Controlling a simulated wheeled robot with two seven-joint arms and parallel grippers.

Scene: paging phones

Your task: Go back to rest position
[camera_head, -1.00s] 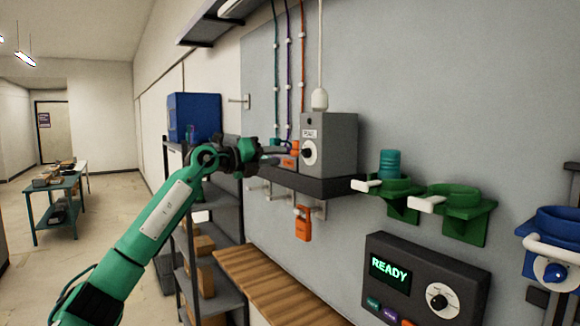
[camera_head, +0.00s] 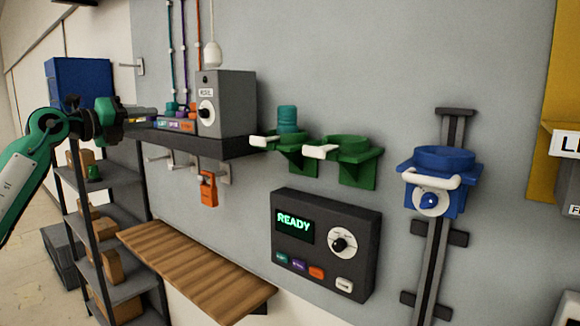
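My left gripper (camera_head: 148,115) is at the end of the green arm that comes in from the left. Its fingers point right, toward the grey box with a dial (camera_head: 226,104) on the dark wall shelf (camera_head: 222,148). I cannot tell how far apart the fingers are or whether they touch anything. My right gripper is not in view. An orange handset (camera_head: 208,188) hangs below the shelf. Small teal, purple and orange pieces (camera_head: 180,124) sit on the shelf beside the grey box.
A dark panel reading READY (camera_head: 326,245) is on the wall. Green ring holders (camera_head: 345,149) and a blue holder (camera_head: 438,160) stick out from it. A slatted wooden ledge (camera_head: 190,268) juts out below. A shelving rack (camera_head: 110,215) and a blue box (camera_head: 78,80) stand at left.

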